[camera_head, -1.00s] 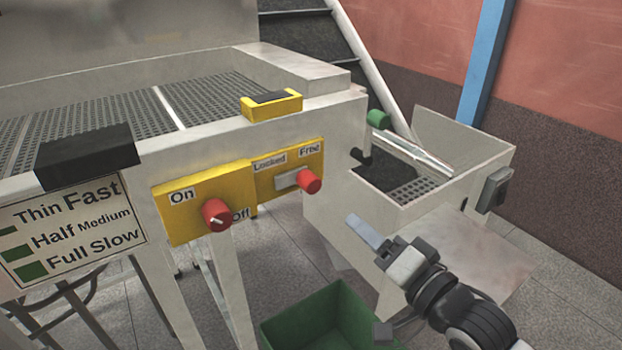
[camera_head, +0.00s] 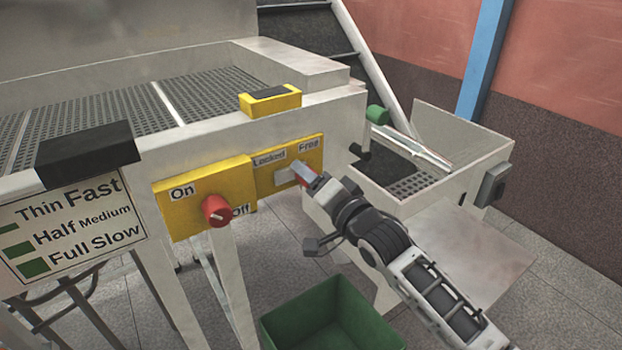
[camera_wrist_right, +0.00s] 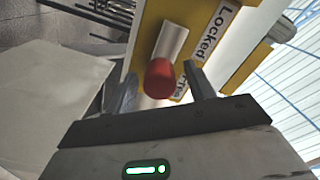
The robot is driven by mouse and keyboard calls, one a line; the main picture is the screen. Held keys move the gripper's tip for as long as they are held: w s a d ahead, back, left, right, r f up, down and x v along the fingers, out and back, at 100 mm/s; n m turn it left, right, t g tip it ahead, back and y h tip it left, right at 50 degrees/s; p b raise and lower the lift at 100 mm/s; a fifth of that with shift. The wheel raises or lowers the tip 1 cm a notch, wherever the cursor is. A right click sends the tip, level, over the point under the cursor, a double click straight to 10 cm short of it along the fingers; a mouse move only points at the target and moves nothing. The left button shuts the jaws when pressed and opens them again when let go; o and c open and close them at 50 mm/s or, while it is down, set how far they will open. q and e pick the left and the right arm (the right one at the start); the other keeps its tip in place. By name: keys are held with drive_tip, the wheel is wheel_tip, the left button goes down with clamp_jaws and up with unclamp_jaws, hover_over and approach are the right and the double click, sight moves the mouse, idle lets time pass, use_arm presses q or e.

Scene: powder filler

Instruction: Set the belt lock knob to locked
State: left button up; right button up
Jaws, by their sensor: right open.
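The belt lock knob (camera_head: 301,171) is a pale bar with a red end on a yellow plate marked Locked and Free. Its red end is on the Free side in the head view. My right gripper (camera_head: 314,182) is at the knob and partly hides it. In the right wrist view the knob's red end (camera_wrist_right: 160,77) lies between the two fingers of the right gripper (camera_wrist_right: 163,84). The fingers are open, with a gap visible on each side of the red end. My left gripper is not in view.
Left of the plate is a yellow On/Off panel with a red knob (camera_head: 216,211). A yellow block (camera_head: 270,101) sits on the machine edge above. A green bin (camera_head: 330,318) stands on the floor below. A metal hopper (camera_head: 465,145) is at the right.

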sight(281, 179)
drive_tip(key=shift+w, duration=0.1)
clamp_jaws()
drive_tip(key=s+a, duration=0.1)
drive_tip(key=s+a+p, duration=0.1)
drive_tip(key=a, duration=0.1)
drive_tip(key=shift+a, duration=0.15)
drive_tip(key=shift+s+a, duration=0.25)
unclamp_jaws()
